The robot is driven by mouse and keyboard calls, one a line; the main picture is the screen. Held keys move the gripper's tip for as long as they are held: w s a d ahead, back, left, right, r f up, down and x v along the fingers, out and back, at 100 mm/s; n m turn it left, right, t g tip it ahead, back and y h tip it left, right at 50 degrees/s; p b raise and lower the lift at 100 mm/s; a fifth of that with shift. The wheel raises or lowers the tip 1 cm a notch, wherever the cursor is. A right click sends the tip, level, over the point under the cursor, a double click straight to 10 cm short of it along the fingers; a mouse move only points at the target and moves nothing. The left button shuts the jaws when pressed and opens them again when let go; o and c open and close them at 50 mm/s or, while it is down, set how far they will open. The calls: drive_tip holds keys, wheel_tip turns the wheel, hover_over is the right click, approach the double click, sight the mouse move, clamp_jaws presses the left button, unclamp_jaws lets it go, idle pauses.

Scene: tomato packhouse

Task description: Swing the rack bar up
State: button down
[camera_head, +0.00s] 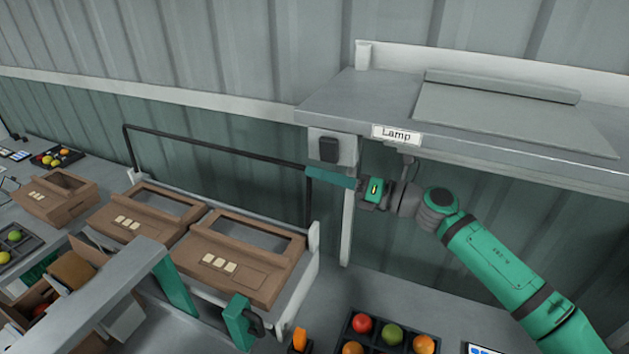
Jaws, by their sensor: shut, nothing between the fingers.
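The black rack bar (215,147) is a thin frame standing above and behind the cartons on the rack (312,258). Its long top runs from the left corner down to the right corner in the picture, with an upright leg at each end. My gripper (309,173) comes in from the right with its green fingers shut and empty. The fingertips overlap the bar's right corner in the picture; I cannot tell whether they touch it. They hide part of that corner.
Brown cartons (240,268) fill the rack. A grey shelf (350,92) with a "Lamp" label (397,134) and a black switch (329,150) overhangs my gripper closely. A dark tray (375,341) of tomatoes sits below. The corrugated wall (230,45) is behind.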

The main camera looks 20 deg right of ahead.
drive_tip(key=shift+w+d, duration=0.25)
drive_tip(key=shift+d, duration=0.1)
idle(0.3)
